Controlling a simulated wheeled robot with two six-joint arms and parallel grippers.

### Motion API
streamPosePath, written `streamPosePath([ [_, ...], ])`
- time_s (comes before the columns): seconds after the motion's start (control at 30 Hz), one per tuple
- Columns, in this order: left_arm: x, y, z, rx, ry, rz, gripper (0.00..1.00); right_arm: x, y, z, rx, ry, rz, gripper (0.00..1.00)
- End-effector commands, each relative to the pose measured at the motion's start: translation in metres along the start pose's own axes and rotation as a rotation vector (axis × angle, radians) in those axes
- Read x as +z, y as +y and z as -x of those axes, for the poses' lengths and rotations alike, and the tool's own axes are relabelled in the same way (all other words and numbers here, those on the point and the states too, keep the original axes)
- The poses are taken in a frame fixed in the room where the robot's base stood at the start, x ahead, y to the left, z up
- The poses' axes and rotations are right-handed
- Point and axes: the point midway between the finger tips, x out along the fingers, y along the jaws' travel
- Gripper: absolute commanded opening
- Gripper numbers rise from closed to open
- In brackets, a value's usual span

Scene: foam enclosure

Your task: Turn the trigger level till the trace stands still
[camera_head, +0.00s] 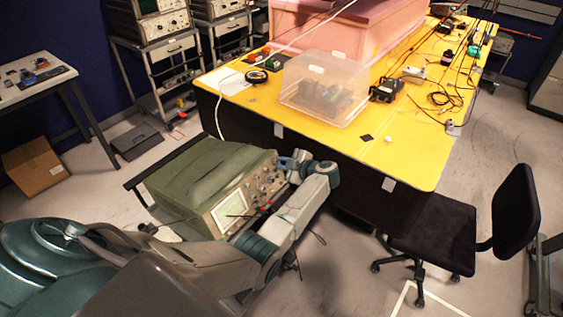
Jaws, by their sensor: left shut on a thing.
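A green oscilloscope (205,178) stands on a cart beside the yellow table. Its front panel faces the lower right, with a small lit screen (229,209) and several knobs and red sockets. The trace is too small to make out. My left arm comes in from the lower left and bends up past the front of the panel. My left gripper (285,165) is at the upper right end of the panel, shut on a knob there, which looks like the trigger level knob. The fingers and wrist hide the knob itself. My right gripper is not in view.
The yellow table (412,160) holds a clear plastic box (322,88), a pink foam enclosure (335,30), cables and small devices. A black office chair (440,235) stands at the right. Racks with instruments (160,28), a side table and a cardboard box (35,167) are at the left.

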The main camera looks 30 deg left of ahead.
Motion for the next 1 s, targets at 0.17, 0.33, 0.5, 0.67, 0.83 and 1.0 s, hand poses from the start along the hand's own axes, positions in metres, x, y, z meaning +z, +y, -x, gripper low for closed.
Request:
streamPosePath([
  [0.17,0.001,-0.001,0.000,-0.001,-0.001,-0.001,0.00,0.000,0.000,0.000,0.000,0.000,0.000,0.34],
  [0.33,0.001,-0.001,0.000,-0.001,-0.001,-0.001,0.20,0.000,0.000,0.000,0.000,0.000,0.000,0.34],
  [0.5,0.001,-0.001,0.000,-0.001,-0.001,0.000,0.34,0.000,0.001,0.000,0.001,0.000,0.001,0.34],
  [0.67,0.001,-0.001,0.001,-0.001,-0.001,0.000,0.34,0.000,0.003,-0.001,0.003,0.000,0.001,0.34],
  [0.83,0.003,-0.002,0.019,0.000,-0.003,0.002,0.34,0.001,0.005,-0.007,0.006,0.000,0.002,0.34],
  [1.0,0.005,-0.003,0.053,0.000,-0.006,0.004,0.34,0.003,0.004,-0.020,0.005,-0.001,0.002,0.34],
])
